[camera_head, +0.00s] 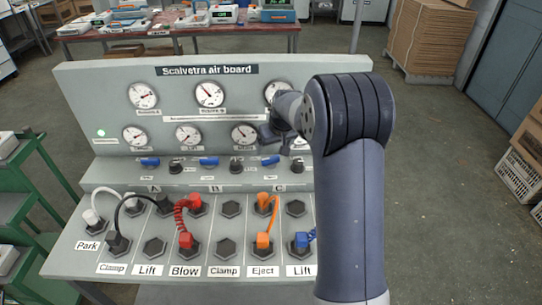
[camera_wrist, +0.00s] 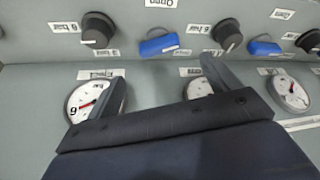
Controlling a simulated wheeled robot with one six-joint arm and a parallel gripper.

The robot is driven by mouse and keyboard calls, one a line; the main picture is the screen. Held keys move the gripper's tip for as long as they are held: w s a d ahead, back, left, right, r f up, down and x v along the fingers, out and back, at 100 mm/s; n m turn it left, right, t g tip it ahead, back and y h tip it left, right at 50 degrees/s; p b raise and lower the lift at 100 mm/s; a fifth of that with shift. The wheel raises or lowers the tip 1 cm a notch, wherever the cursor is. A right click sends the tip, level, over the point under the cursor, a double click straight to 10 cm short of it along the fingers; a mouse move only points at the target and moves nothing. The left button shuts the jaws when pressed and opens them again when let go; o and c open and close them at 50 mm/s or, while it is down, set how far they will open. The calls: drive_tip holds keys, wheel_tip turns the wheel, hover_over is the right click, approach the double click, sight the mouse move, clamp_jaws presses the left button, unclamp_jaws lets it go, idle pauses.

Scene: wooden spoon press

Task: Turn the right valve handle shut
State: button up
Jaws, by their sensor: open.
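The right valve handle (camera_head: 270,160) is a small blue lever lying roughly level on the grey air board, in the column marked C. It also shows in the wrist view (camera_wrist: 160,45), where the picture is upside down, below an inverted label that seems to read "Open". My gripper (camera_wrist: 168,80) is open and empty, its two dark fingers pointing toward the board. The handle lies just past the fingertips, roughly in line with the gap between them, and is apart from them. In the head view my gripper (camera_head: 270,133) is partly hidden by my arm, just above the handle.
Middle (camera_head: 209,161) and left (camera_head: 150,161) blue handles share the row, with black knobs (camera_head: 236,167) between. Pressure gauges (camera_head: 245,133) sit above. Below, hoses and connectors (camera_head: 186,240) stick up from the sloped panel.

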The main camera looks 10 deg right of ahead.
sight(270, 158)
drive_tip(key=p+x, duration=0.1)
drive_tip(key=x, duration=0.6)
drive_tip(key=shift+f, duration=0.3)
drive_tip(key=shift+c, duration=0.5)
drive_tip(key=c, duration=0.9)
drive_tip(key=shift+w+a+m+h+b, duration=0.1)
drive_tip(key=shift+m+h+b, duration=0.4)
drive_tip(key=shift+m, duration=0.55)
drive_tip(key=shift+a+m+h+b, duration=0.1)
drive_tip(key=shift+m+h+b, duration=0.2)
drive_tip(key=shift+m+b, duration=0.55)
drive_tip(key=shift+m, duration=0.3)
drive_tip(key=o, duration=1)
